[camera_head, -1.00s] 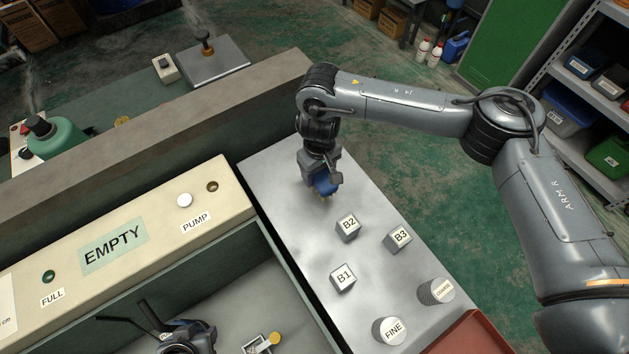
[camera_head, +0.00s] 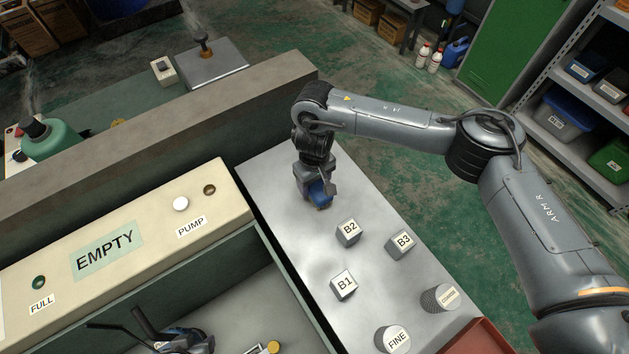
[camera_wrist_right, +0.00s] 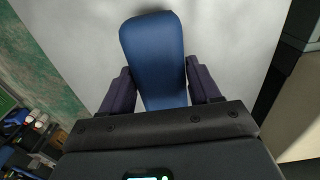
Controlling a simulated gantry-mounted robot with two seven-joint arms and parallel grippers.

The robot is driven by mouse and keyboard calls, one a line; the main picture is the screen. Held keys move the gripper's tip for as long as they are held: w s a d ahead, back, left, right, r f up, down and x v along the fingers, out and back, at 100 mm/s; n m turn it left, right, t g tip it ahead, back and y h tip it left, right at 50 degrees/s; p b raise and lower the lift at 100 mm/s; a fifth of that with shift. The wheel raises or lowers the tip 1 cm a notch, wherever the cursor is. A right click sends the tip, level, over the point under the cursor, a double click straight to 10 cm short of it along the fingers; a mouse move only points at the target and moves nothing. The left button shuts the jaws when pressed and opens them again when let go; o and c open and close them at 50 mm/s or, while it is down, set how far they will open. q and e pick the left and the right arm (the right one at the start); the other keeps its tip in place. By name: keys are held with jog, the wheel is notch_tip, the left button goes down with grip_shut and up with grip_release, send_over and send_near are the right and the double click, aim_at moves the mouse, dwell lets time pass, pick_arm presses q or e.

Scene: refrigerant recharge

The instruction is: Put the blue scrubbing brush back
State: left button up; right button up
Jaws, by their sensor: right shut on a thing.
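The blue scrubbing brush (camera_head: 320,196) has a blue back and a brownish underside. It is at the far part of the grey metal worktop (camera_head: 272,185), low over it or on it; I cannot tell whether it touches. My right gripper (camera_head: 317,187) points down and is shut on the brush. In the right wrist view the brush's smooth blue back (camera_wrist_right: 153,50) sits between the two dark fingers (camera_wrist_right: 158,88). Its bristles are hidden there.
Grey blocks B1 (camera_head: 343,285), B2 (camera_head: 348,232) and B3 (camera_head: 399,244) stand nearer on the worktop. A beige panel (camera_head: 130,250) and raised wall (camera_head: 150,120) border the left.

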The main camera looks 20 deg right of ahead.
jog(key=o, duration=1)
jog(key=shift+o, duration=0.5)
jog(key=shift+r, duration=0.15)
notch_tip(320, 180, up, 12)
jog(key=p, duration=0.4)
jog(key=shift+p, duration=0.35)
